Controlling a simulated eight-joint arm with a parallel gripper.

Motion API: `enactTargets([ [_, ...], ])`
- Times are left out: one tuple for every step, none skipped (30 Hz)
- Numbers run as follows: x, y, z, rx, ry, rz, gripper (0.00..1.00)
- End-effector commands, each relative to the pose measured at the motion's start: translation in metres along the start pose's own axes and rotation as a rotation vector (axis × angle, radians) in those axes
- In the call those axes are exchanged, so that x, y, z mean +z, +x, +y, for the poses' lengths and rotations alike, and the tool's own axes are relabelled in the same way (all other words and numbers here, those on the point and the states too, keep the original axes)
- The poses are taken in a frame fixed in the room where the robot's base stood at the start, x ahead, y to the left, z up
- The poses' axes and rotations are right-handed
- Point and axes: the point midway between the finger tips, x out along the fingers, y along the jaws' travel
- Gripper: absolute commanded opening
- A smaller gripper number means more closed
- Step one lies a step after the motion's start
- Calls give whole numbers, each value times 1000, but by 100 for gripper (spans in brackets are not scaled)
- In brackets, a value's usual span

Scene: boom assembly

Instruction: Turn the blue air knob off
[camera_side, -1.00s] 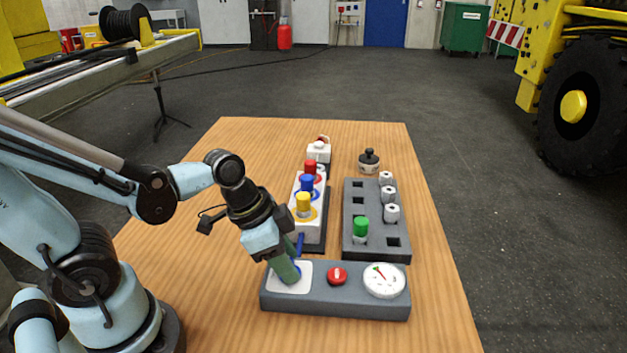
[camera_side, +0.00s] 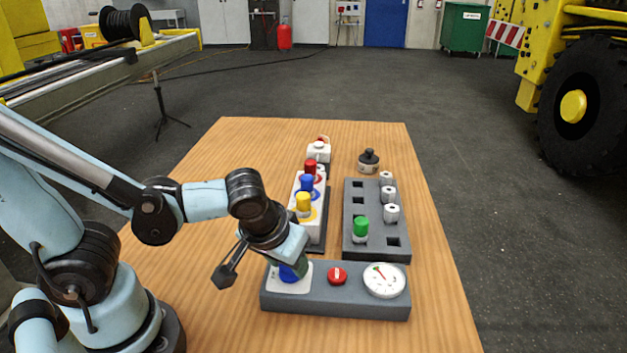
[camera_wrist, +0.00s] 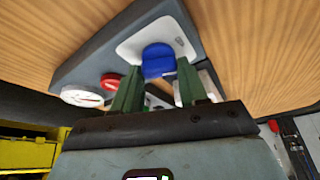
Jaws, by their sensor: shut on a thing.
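The blue air knob (camera_side: 289,273) sits on a white plate (camera_side: 284,287) at the left end of a grey panel (camera_side: 335,301). In the wrist view the knob (camera_wrist: 158,61) stands between the tips of the two green fingers. My gripper (camera_side: 287,263) is shut on the knob from above; it also shows in the wrist view (camera_wrist: 157,77). The fingers hide part of the knob in the side view, and I cannot tell its exact pointing direction. A white gauge (camera_side: 384,281) with a needle is at the panel's right end.
A red button (camera_side: 337,276) lies between knob and gauge. Behind the panel stand a white block (camera_side: 315,225) with yellow, blue and red knobs, and a grey socket tray (camera_side: 376,243) with a green peg (camera_side: 361,228). A black-topped part (camera_side: 369,160) stands farther back. The table's front right is clear.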

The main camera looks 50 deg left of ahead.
Motion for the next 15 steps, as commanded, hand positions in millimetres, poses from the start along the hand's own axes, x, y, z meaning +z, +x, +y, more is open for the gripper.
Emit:
enactTargets([
  [0,0,1,-16,-37,-1,12],
  [0,0,2,-26,-61,-1,12],
  [0,0,2,-38,-93,-2,12],
  [0,0,2,-48,-117,-2,12],
  [0,0,2,-57,-139,-1,12],
  [0,0,2,-69,-168,-2,12],
  [0,0,2,-78,-188,-2,12],
  [0,0,2,-85,-207,-2,12],
  [0,0,2,-95,-231,-2,12],
  [0,0,2,-102,-249,-2,12],
  [0,0,2,-109,-266,-2,12],
  [0,0,2,-117,-285,-2,12],
  [0,0,2,-123,-300,-2,12],
  [0,0,2,-128,-312,-2,12],
  [0,0,2,-135,-328,-3,12],
])
